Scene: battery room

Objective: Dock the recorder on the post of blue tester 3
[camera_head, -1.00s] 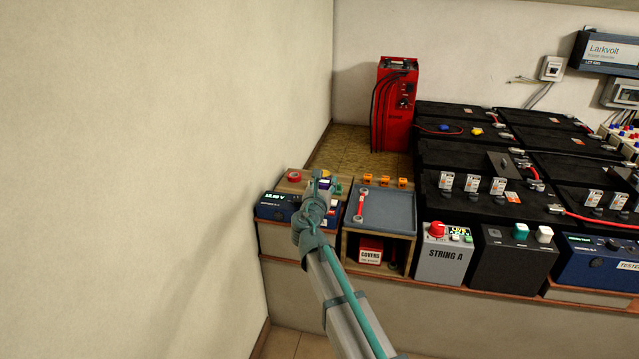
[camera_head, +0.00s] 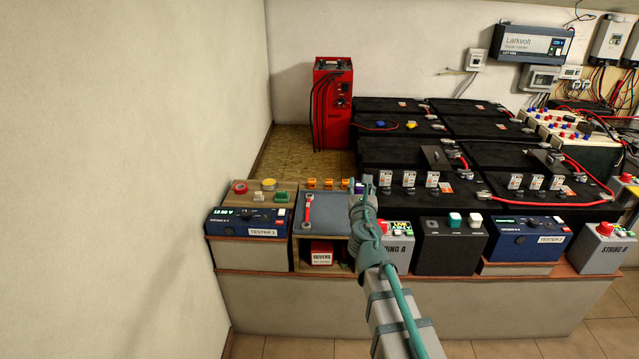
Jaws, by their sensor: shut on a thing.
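My gripper (camera_head: 365,184) is seen from behind, over the right edge of the grey-topped wooden stand. It is shut on a small dark blue thing, seemingly the recorder (camera_head: 357,187); only a sliver shows past my fingers, and my arm hides the rest. A blue tester (camera_head: 240,222) with a lit display stands at the left, labelled TESTER 1. A second blue tester (camera_head: 520,241) stands at the right; its label number is too small to read surely. No tester clearly marked 3 shows, and I cannot make out a post on either.
The STRING A box (camera_head: 397,252) and a black box (camera_head: 450,246) stand between the testers. Black batteries (camera_head: 410,160) and a red charger (camera_head: 332,105) are behind.

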